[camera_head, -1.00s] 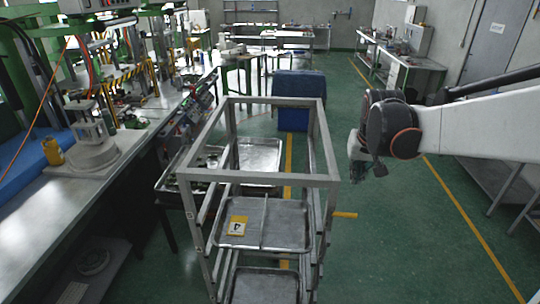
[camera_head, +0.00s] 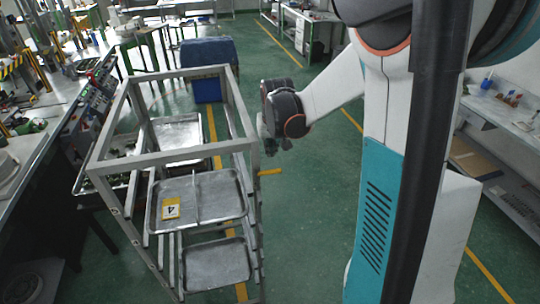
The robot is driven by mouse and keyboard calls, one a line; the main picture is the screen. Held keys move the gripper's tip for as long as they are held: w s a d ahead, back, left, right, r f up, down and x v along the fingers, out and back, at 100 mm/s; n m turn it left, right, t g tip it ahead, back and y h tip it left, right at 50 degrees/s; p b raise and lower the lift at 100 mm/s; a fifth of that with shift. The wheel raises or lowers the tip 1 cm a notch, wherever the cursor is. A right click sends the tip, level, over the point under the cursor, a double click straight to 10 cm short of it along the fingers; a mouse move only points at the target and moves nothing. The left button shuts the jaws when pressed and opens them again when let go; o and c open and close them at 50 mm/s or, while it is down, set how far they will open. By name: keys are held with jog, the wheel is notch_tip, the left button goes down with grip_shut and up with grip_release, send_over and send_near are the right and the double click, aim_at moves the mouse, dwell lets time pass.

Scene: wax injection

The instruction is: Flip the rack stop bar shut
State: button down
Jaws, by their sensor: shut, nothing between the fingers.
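The rack (camera_head: 170,74) is an open grey metal frame holding trays on several levels. A short yellow bar (camera_head: 269,172), which looks like the stop bar, sticks out to the right from the rack's right side. My gripper (camera_head: 269,148) is small and dark in this view, with its fingers pointing down. It is shut and empty, just above the yellow bar in the picture and right of the rack post. I cannot tell whether it touches the bar, and the fingertips are hard to make out.
A tray (camera_head: 226,204) with a yellow number card (camera_head: 171,208) sits in the rack, with another tray (camera_head: 216,265) below. A workbench (camera_head: 45,142) with machines stands left. A blue bin (camera_head: 207,88) is behind the rack. Green floor is clear right of the rack.

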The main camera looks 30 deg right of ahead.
jog(key=shift+s+a+f+p, duration=0.15)
jog(key=shift+s+a+f, duration=0.1)
jog(key=shift+s, duration=0.35)
jog(key=shift+s+a+f+p, duration=0.15)
jog(key=shift+s+f+p, duration=0.05)
jog(key=shift+s, duration=0.35)
jog(key=shift+s+a+f+p, duration=0.15)
jog(key=shift+s+a+f, duration=0.1)
jog(key=shift+s, duration=0.35)
